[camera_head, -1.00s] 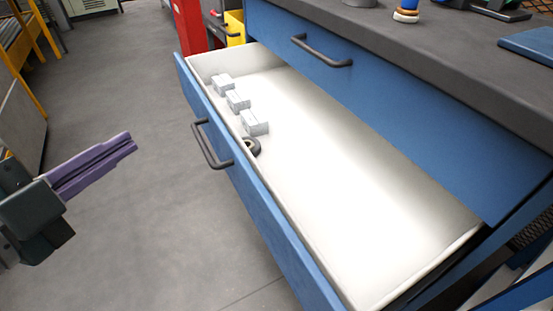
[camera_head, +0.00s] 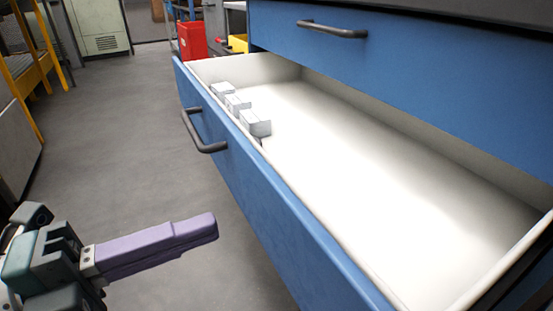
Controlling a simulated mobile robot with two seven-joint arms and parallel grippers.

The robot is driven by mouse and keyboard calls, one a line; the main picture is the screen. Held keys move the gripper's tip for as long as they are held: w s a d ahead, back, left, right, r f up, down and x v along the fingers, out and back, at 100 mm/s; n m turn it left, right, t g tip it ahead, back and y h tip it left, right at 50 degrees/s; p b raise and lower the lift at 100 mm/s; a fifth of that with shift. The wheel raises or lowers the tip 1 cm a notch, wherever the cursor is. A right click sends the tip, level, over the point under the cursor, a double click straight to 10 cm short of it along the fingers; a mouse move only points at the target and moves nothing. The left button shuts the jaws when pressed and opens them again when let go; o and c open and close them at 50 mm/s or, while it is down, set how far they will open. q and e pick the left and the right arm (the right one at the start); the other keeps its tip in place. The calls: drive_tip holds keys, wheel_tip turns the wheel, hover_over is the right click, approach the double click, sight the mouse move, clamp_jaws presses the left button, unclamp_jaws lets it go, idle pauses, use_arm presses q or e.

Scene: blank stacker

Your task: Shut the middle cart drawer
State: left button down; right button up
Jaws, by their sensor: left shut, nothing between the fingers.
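The middle cart drawer (camera_head: 262,187) has a blue front and a white inside, and it stands pulled far out. Its dark bar handle (camera_head: 201,134) is on the front's outer face, toward the far end. Several small pale blocks (camera_head: 255,123) lie in the drawer along the inside of the front. My left gripper (camera_head: 212,228), with purple fingers, is shut and empty. It is in front of the drawer at the lower left, pointing right toward the drawer front, with a gap of floor showing between. My right gripper is not in view.
A shut blue drawer (camera_head: 420,75) with a dark handle sits above, under the dark cart top (camera_head: 450,12). A red container (camera_head: 192,40) and a yellow bin (camera_head: 238,43) are behind the cart. Yellow racking (camera_head: 28,75) stands at the left. The grey floor (camera_head: 125,150) between is clear.

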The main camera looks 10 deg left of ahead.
sight(283, 201)
use_arm(q)
drive_tip(key=b+x, duration=0.1)
drive_tip(key=x, duration=0.5)
drive_tip(key=shift+w+d, duration=0.25)
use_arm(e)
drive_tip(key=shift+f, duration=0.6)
